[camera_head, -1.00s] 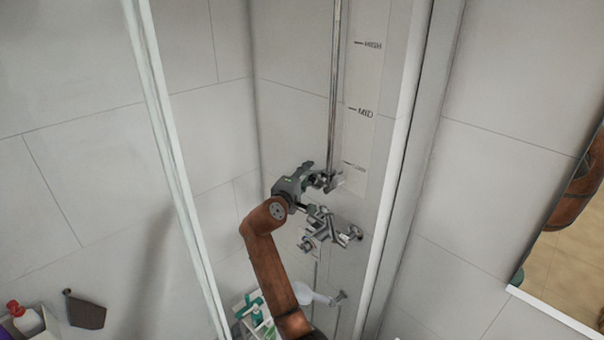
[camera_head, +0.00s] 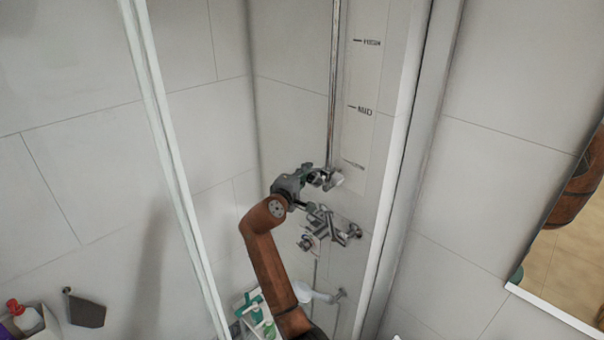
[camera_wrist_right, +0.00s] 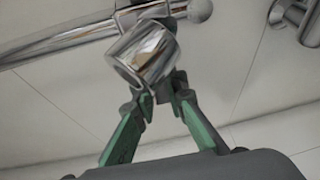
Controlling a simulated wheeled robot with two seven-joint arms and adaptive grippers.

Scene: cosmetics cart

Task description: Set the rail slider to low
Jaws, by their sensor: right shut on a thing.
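The chrome rail (camera_head: 334,80) runs vertically down the shower wall. A marked strip (camera_head: 362,90) beside it carries a high-looking top mark, MID, and a small low mark (camera_head: 353,165). The rail slider (camera_head: 336,179) is near the rail's lower end, just below the lowest mark. My right gripper (camera_head: 319,178) is at the slider from the left. In the right wrist view the shiny slider (camera_wrist_right: 143,52) sits on the rail (camera_wrist_right: 62,38), and the green fingers of my right gripper (camera_wrist_right: 158,90) are closed together at its near end. My left gripper is not visible.
A chrome mixer tap (camera_head: 335,228) is on the wall just below the gripper. A white hand shower (camera_head: 310,293) and a shelf of bottles (camera_head: 254,308) are lower down. Shower frame posts stand on both sides. A mirror edge is at the right.

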